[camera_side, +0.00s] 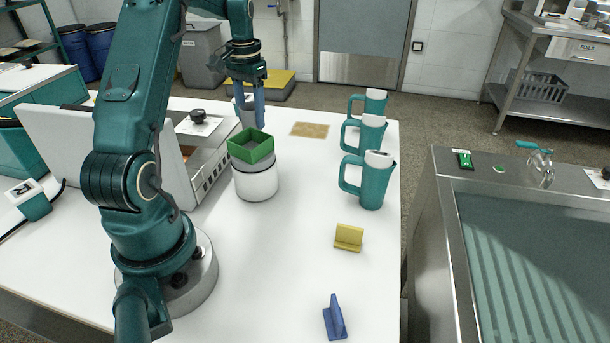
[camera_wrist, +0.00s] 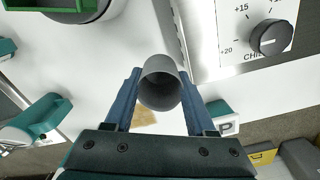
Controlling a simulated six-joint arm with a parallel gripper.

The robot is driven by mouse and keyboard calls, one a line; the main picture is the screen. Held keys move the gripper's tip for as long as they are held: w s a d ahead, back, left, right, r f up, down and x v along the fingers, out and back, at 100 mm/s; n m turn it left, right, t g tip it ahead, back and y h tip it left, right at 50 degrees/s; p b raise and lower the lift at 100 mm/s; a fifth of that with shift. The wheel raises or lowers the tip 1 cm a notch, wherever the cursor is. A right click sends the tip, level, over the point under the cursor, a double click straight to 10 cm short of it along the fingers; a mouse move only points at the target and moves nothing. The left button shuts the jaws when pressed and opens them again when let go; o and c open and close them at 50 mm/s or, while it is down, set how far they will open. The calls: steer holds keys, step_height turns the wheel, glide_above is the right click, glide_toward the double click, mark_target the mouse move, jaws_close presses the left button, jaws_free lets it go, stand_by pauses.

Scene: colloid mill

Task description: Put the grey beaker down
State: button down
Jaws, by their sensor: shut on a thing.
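The grey beaker (camera_side: 247,115) is between the blue fingers of my gripper (camera_side: 253,108), behind the green square hopper in the side view. In the wrist view the beaker (camera_wrist: 160,90) shows its open round mouth, and the fingers of my gripper (camera_wrist: 160,98) close on it from both sides. I see no contents in its dark inside. The hopper hides the area under the beaker in the side view, so I cannot tell whether its base touches the white table (camera_side: 290,215).
The green hopper (camera_side: 250,145) sits on a white cylinder (camera_side: 256,183). A white chiller box with a dial (camera_wrist: 270,38) stands close to the beaker. A brown mat (camera_side: 310,130) lies at the back.

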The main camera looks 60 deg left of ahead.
steer(key=w+f, duration=0.1)
steer(key=w+d+f, duration=0.1)
steer(key=w, duration=0.1)
steer(key=shift+w, duration=0.1)
steer(key=shift+d+f, duration=0.1)
steer(key=shift+f, duration=1.95)
steer(key=shift+f, duration=0.15)
steer(key=shift+c, duration=1.1)
jaws_free()
